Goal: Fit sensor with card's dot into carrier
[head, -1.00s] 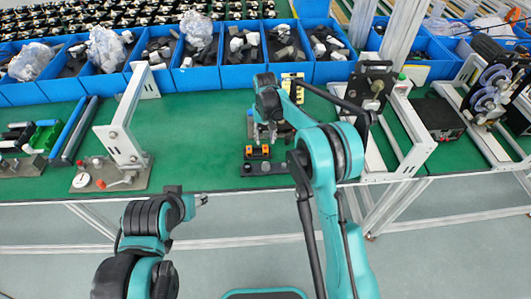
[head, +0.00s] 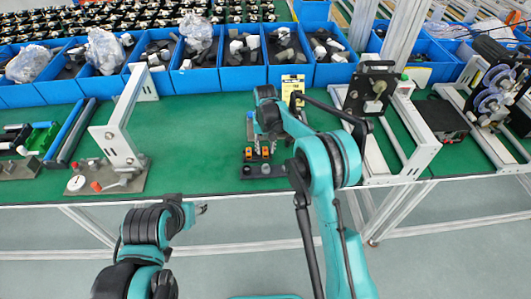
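A small yellow and white card (head: 292,84) stands at the back of the green table, in front of the blue bins; its dot is too small to make out. A dark carrier (head: 262,171) lies near the table's front edge. Small orange-topped parts, which look like sensors (head: 248,154), show at its back side; I cannot tell whether they are seated in it. My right gripper (head: 262,145) points down just above these parts; its fingertips are too small to read. My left gripper (head: 203,209) is in front of the table, away from the parts, its fingers unclear.
Blue bins (head: 240,78) with dark and white parts line the back. A white-armed fixture (head: 115,140) stands at left, a white frame with a black device (head: 372,90) at right. The green table (head: 200,140) is clear between the left fixture and the carrier.

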